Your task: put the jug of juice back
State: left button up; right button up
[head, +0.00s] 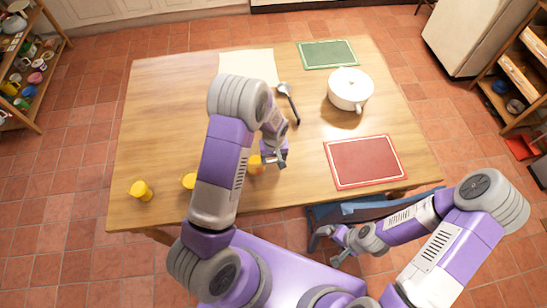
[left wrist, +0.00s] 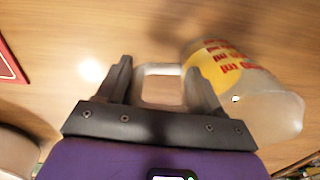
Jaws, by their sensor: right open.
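In the head view the jug (head: 256,166) is a small orange-yellow patch on the table, partly hidden by my left arm. My left gripper (head: 278,160) is at the jug; in the left wrist view its two fingers (left wrist: 160,85) are spread apart around the handle. My right gripper (head: 330,246) is open and empty, low in front of the table.
Yellow cups (head: 141,190) stand along the table's near left edge. A ladle (head: 289,102), a white pot (head: 350,90), a red mat (head: 365,161), a green mat (head: 328,54) and a cream cloth (head: 248,67) lie beyond. A blue chair (head: 360,210) stands at the near edge.

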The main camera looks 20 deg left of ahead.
pick_arm(q)
jog(key=o, duration=0.4)
jog(key=shift+c, duration=0.2)
jog(key=shift+r, duration=0.25)
notch_tip(320, 180, up, 12)
jog(key=shift+d+f+p, duration=0.1)
jog(key=shift+p, duration=0.8)
